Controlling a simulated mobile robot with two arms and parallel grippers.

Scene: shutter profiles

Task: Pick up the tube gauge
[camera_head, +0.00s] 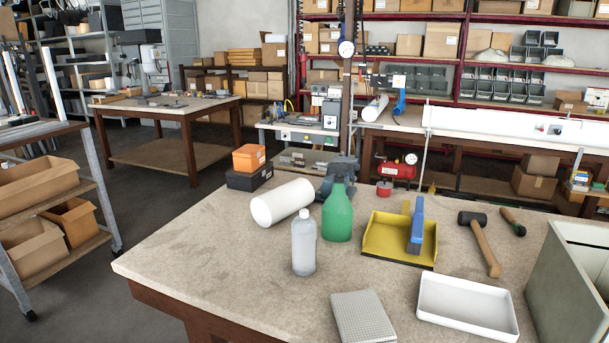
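I cannot tell for sure which thing is the tube gauge. A round white dial (346,48) is on the upright post behind the near table. A smaller round dial (411,158) sits by a red tank-like device (397,170) beyond the near table's back edge. A plain white cylinder (282,203) lies on its side on the near table, touching or close to the dark vise (338,178). Neither of my grippers is in view.
The near table (200,258) holds a grey bottle (303,242), a green bottle (338,212), a yellow dustpan (385,240) with a blue brush (416,228), a mallet (481,245), a white tray (467,325), a grey pad (362,318) and a grey bin (570,285). Its left front is clear.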

